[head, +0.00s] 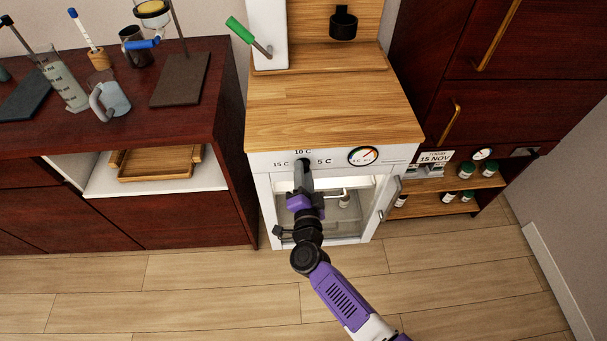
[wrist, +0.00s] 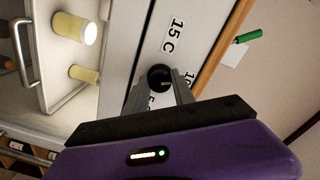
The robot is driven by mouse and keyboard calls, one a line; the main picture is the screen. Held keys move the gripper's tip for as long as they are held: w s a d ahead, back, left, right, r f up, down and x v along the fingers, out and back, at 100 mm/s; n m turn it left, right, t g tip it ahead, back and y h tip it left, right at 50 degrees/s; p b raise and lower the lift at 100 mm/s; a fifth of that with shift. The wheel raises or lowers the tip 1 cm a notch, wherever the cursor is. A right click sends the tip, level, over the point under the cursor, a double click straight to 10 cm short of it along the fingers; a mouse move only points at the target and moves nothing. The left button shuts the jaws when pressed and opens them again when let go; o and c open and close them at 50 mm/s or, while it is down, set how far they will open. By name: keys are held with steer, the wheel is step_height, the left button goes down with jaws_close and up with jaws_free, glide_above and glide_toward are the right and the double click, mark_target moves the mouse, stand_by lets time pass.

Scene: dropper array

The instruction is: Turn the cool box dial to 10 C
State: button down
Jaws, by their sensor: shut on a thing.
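The cool box (head: 262,205) is a white cabinet under a wooden top. Its front panel carries the labels 15 C on the left, 10 C at the top and 5 C on the right. The dark round dial (wrist: 159,76) sits among these labels in the wrist view. My gripper (head: 303,166) reaches up to the panel, and its fingers (wrist: 160,88) are shut on the dial from both sides. The fingers hide most of the dial in the head view and partly cover the 10 C and 5 C labels in the wrist view. I cannot tell where the dial points.
A round gauge (head: 363,156) is right of the dial. Yellow-filled vials (wrist: 76,27) stand inside the cool box. A dark red bench (head: 215,110) with glassware is left; shelves with bottles (head: 450,199) are right.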

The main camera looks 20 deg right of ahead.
steer(key=shift+m+b, duration=0.55)
steer(key=shift+m, duration=1.65)
steer(key=c, duration=1.1)
jaws_free()
steer(key=shift+o, duration=0.2)
steer(key=shift+s, duration=0.1)
steer(key=v, duration=0.7)
steer(key=shift+s, duration=0.35)
